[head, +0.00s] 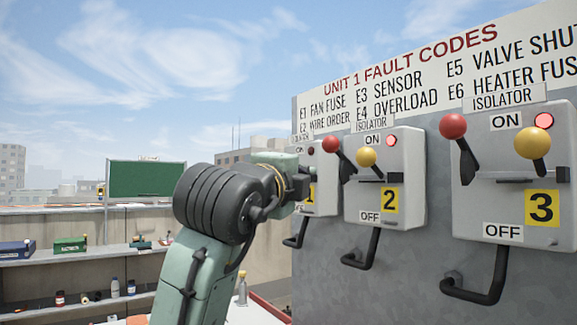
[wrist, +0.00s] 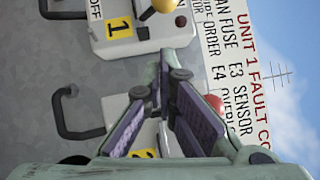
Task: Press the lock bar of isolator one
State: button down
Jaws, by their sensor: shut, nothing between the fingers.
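Isolator one is a light grey box partly hidden behind my gripper in the head view (head: 321,190). In the wrist view it shows at the top (wrist: 125,45), turned sideways, with a yellow "1" label, a yellow ball (wrist: 163,5) and a dark lamp (wrist: 181,21). A small dark piece (wrist: 142,33) sits beside the label; I cannot tell whether it is the lock bar. My gripper (head: 302,187) is shut and empty, in front of isolator one's side of the panel. In the wrist view its fingertips (wrist: 165,82) meet just below that box; contact cannot be told.
Isolator two (head: 412,170) and isolator three (head: 485,200) stand to the right, with red and yellow ball levers and lit red lamps. Black handles (head: 362,250) stick out below the boxes. A fault code sign (head: 420,75) spans above. Shelves (head: 60,262) stand at left.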

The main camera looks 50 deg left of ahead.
jog(key=a, duration=0.1)
jog(key=w+a+p, duration=0.1)
jog(key=a, duration=0.1)
jog(key=w+a+r+p, duration=0.1)
jog(key=shift+w+a, duration=0.1)
jog(key=shift+a, duration=0.05)
dwell(0.4)
